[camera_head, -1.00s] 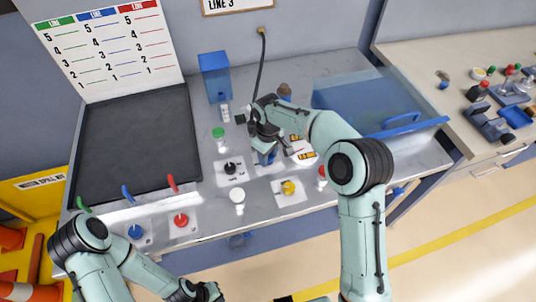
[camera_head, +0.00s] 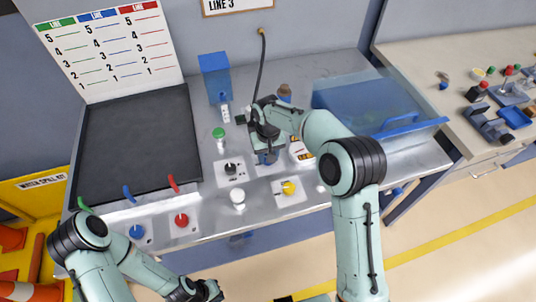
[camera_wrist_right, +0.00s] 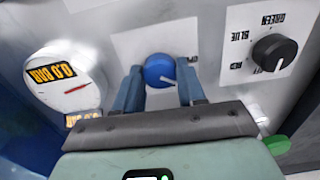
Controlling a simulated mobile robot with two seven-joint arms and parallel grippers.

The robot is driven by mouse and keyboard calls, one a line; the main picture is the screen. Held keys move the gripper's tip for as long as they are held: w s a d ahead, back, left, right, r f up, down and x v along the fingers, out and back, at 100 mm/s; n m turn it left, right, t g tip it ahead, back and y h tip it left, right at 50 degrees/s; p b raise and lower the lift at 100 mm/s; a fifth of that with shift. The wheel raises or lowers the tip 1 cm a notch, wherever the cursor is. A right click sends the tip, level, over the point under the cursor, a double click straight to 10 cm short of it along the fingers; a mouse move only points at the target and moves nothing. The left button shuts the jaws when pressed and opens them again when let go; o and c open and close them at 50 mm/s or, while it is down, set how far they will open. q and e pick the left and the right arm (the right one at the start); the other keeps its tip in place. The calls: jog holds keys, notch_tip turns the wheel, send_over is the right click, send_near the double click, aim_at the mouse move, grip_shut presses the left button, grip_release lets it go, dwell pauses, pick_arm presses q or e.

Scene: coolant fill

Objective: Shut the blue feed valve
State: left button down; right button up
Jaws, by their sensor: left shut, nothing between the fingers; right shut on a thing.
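In the right wrist view a round blue knob (camera_wrist_right: 160,69) with a white pointer line sits on a white plate (camera_wrist_right: 190,38). My right gripper (camera_wrist_right: 160,82) is shut on it, with one finger on each side. The pointer slants toward the right finger. In the head view my right gripper (camera_head: 267,157) is down at the panel and covers the knob. My left gripper (camera_head: 208,291) is shut and empty at the bottom edge, clear of the panel. Whether this knob is the feed valve cannot be read from a label.
A gauge (camera_wrist_right: 62,76) reading 0.0 BAR and a black selector knob (camera_wrist_right: 275,52) flank the blue knob. The panel also holds a yellow knob (camera_head: 288,187), a white knob (camera_head: 238,196), a red knob (camera_head: 181,219) and another blue knob (camera_head: 136,231). A clear blue box (camera_head: 370,105) stands right.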

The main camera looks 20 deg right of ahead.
jog(key=m, duration=0.5)
jog(key=shift+m, duration=0.3)
pick_arm(q)
jog(key=shift+w+r, duration=0.4)
pick_arm(e)
jog(key=m, duration=0.4)
jog(key=shift+m, duration=0.3)
pick_arm(q)
jog(key=shift+p, duration=0.3)
pick_arm(e)
jog(key=o, duration=1.1)
jog(key=shift+c, duration=0.2)
jog(key=shift+r, duration=0.1)
